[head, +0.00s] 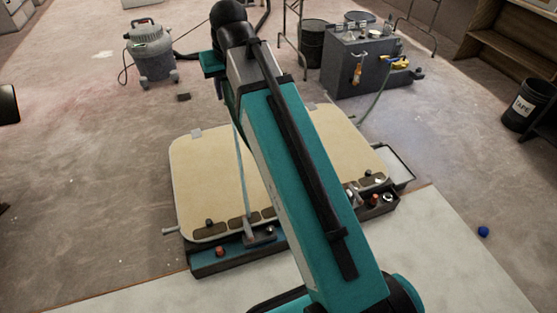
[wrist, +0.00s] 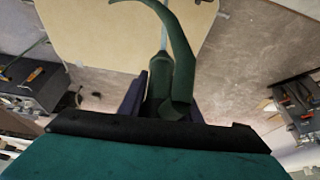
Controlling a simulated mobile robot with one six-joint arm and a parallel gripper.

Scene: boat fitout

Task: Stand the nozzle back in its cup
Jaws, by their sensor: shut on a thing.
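My gripper (wrist: 164,90) is shut on a dark green handle (wrist: 160,78) with a curved, hook-like piece in the wrist view. A thin pale rod runs on from the handle, away from the gripper. In the head view this rod (head: 241,180) slants down over the pale board to its front edge, and the arm hides my gripper. I take the handle and rod to be the nozzle. The rod's lower end is close to a small dark block (head: 262,236) in the front tray. I cannot tell whether it touches, or which fitting is the cup.
The large cream board (head: 200,170) has a dark tray (head: 210,262) with small knobs along its front. A grey vacuum (head: 152,55) stands back left and a grey cabinet (head: 350,65) back right. A blue ball (head: 483,231) lies on the floor at right.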

